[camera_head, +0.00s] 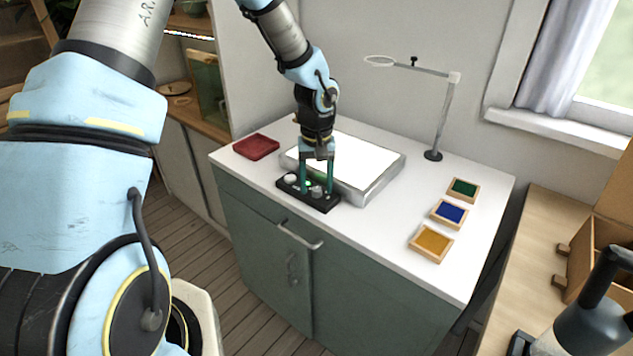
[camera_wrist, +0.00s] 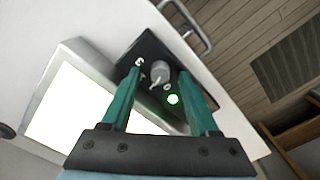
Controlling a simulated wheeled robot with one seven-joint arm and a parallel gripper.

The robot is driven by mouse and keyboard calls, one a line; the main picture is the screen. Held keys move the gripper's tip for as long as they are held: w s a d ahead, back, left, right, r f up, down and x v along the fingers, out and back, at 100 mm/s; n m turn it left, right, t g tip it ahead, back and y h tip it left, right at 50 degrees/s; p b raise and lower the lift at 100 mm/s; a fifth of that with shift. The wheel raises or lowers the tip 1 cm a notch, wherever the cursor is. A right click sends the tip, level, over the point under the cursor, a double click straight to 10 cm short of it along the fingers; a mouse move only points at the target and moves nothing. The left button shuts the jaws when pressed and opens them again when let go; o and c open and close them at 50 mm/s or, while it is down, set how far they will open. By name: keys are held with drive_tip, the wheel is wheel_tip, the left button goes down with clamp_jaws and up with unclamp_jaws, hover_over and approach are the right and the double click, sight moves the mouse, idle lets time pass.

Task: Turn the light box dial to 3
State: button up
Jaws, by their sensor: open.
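The light box (camera_head: 345,165) is a lit white panel in a grey frame on the white counter; it also shows in the wrist view (camera_wrist: 78,112). A black control panel (camera_head: 328,204) lies along its front edge. On it sits a grey dial (camera_wrist: 159,72) with a light pointer. A white round knob (camera_head: 291,179) is at the panel's left end. My gripper (camera_head: 317,190) points down over the panel, open, its green fingers on either side of the dial. Contact cannot be told.
A red tray (camera_head: 256,147) lies at the counter's left. Green (camera_head: 463,189), blue (camera_head: 449,213) and yellow (camera_head: 431,244) framed trays lie at the right. A cabinet handle (camera_head: 300,236) projects below the counter's front edge.

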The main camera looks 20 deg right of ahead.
clamp_jaws()
idle(0.6)
